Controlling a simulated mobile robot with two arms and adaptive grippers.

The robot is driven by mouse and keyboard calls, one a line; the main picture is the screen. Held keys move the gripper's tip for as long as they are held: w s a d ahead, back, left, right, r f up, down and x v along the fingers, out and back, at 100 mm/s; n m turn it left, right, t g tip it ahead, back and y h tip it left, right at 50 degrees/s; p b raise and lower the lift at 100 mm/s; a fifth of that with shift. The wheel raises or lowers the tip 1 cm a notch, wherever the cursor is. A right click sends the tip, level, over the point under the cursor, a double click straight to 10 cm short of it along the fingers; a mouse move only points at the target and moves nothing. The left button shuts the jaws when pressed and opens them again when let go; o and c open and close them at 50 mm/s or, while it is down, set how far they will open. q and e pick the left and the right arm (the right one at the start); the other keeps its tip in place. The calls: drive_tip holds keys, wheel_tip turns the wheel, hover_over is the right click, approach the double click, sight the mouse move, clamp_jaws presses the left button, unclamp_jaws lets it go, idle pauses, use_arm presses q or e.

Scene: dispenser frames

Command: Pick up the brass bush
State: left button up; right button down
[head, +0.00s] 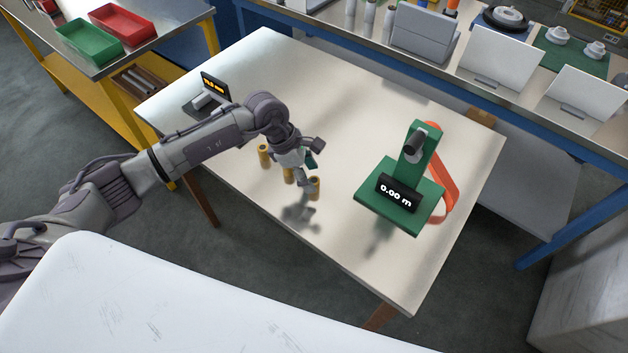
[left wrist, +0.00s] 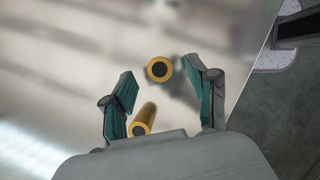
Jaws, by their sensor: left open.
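Three yellow brass bushes stand on the pale table: one at the back left (head: 263,156), one in the middle (head: 288,176) and one at the front right (head: 315,189). My left gripper (head: 309,170) is open and points down above the table, close to the front right bush. In the left wrist view, a round bush end with a dark bore (left wrist: 160,69) shows between the open fingertips. Another bush (left wrist: 143,121) lies in line with the palm, partly hidden by it. I cannot tell whether the fingers touch a bush. My right gripper is not in view.
A green stand (head: 400,198) reading 0.00 m, with an orange strap (head: 443,180), is right of the bushes. A small gauge with a lit display (head: 214,86) stands at the table's back left. The table (head: 350,90) is clear behind the gripper.

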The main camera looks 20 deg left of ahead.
sight(313, 180)
use_arm(q)
drive_tip(key=shift+p+x, duration=0.35)
drive_tip(key=shift+x, duration=1.4)
drive_tip(key=shift+a, duration=0.1)
clamp_jaws()
